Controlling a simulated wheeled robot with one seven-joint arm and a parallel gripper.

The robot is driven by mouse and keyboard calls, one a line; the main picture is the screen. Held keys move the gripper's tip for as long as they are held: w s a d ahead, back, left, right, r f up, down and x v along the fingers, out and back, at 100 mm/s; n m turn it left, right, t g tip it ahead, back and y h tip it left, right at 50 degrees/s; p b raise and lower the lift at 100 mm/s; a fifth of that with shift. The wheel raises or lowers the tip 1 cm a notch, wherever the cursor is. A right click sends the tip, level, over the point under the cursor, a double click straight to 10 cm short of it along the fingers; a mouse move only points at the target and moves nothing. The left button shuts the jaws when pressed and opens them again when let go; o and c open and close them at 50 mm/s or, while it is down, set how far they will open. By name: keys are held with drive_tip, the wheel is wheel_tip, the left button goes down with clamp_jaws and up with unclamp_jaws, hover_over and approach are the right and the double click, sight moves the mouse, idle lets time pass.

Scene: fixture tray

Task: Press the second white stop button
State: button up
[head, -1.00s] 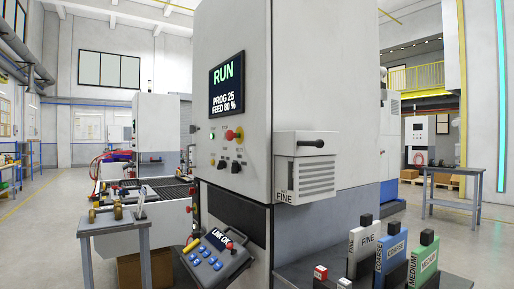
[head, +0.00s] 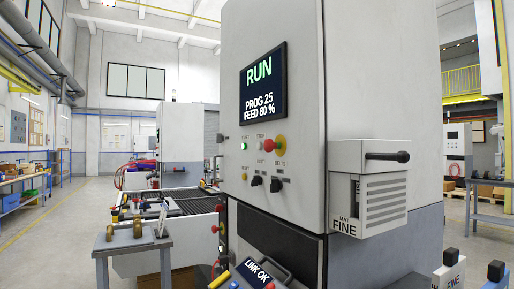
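The machine's control panel (head: 256,160) is on the front of a tall grey cabinet at the middle of the head view. Its upper row has a green button (head: 244,146), a small pale button under a label that seems to read STOP (head: 260,145), a red mushroom button on a yellow base (head: 268,142) and another reddish round button (head: 280,142). The pale button is small and partly crowded by the red one. Below are a yellow button (head: 244,176) and two black rotary knobs (head: 275,185). My gripper is not in view.
A screen above the panel reads RUN, PROG 25, FEED 80 % (head: 263,84). A grey box with a black handle (head: 370,185) juts out at right. A LINK OK pendant (head: 255,275) stands low in front. A small grey table (head: 135,240) is at left; open floor lies beyond.

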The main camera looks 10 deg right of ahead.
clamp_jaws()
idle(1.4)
